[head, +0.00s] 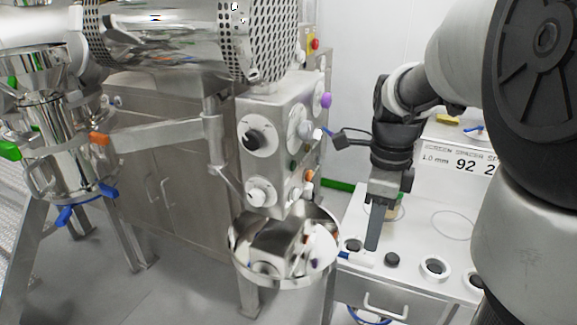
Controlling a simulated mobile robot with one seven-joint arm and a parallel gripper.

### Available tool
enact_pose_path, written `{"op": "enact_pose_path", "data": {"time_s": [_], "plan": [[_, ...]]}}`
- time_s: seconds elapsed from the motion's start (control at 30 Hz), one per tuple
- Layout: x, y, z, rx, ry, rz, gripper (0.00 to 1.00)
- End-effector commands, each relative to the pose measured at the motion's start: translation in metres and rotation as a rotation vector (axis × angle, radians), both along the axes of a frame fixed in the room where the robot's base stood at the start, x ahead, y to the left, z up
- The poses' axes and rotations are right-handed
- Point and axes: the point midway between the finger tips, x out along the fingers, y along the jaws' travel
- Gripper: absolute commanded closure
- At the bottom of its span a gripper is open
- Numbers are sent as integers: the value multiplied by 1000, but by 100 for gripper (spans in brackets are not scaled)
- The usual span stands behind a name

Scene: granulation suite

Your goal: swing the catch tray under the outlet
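The catch tray appears to be the round, shiny metal pan (236,262) below the front of the grey control box, in the lower middle of the head view. A thin bent metal bracket (226,184) runs toward its rim from a vertical post (212,130). I cannot tell which part is the outlet; a polished conical vessel (48,130) stands at the left, and a perforated drum (252,40) is above the box. My gripper (372,240) points down to the right of the tray, apart from it, over the white bench. Its finger opening is not visible from this side.
The control box (284,110) carries several knobs. Blue handles (64,215) and metal legs stand at the left. The floor (175,290) left of the tray is clear.

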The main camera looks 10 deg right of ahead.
Motion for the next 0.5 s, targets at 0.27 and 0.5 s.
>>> {"op": "enact_pose_path", "data": {"time_s": [0.27, 0.5], "plan": [[0, 0, -54, 0, 2, 0, 64], [0, 0, -71, 0, 0, 0, 64]]}}
